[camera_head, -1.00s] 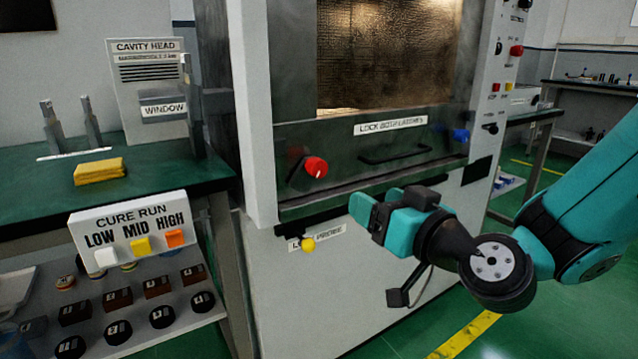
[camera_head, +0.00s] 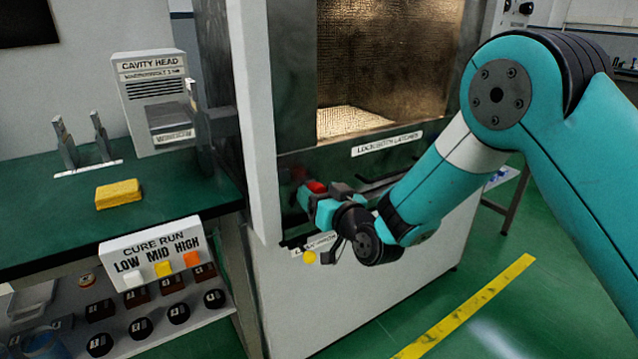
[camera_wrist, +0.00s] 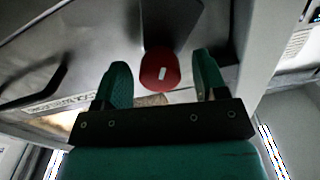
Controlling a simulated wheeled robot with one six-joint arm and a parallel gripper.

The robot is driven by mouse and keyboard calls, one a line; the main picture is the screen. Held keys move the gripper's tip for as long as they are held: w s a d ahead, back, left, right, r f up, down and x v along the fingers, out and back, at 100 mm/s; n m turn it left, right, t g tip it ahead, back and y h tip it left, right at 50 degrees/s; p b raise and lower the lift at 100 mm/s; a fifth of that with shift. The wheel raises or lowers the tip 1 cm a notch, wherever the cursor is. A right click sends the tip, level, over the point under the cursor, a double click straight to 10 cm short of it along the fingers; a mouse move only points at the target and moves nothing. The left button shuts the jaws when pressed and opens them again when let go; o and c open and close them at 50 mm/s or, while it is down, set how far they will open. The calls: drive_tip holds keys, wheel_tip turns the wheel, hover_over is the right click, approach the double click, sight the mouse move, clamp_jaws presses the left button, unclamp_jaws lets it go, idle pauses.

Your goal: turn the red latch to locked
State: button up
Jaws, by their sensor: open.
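The red latch (camera_head: 317,187) is a round red knob on the dark lower front of the microwave cabinet, at its left side. In the head view my gripper (camera_head: 306,196) is right at it and covers part of it. In the wrist view the red latch (camera_wrist: 160,70) has a short white mark on its face and lies between the two teal fingers of my gripper (camera_wrist: 160,82). The fingers are open, with a gap on each side of the knob. The blue latch seen earlier is hidden behind my arm.
A "LOCK BOTH LATCHES" label (camera_head: 388,144) is above a dark handle, which shows in the wrist view (camera_wrist: 35,88). A yellow knob (camera_head: 310,257) sits below. At left are a green bench (camera_head: 60,220), a yellow sponge (camera_head: 118,194) and a "CURE RUN" button box (camera_head: 152,252).

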drive_tip(key=shift+w+a, duration=0.15)
drive_tip(key=shift+w, duration=0.05)
drive_tip(key=c, duration=0.9)
drive_tip(key=shift+c, duration=0.2)
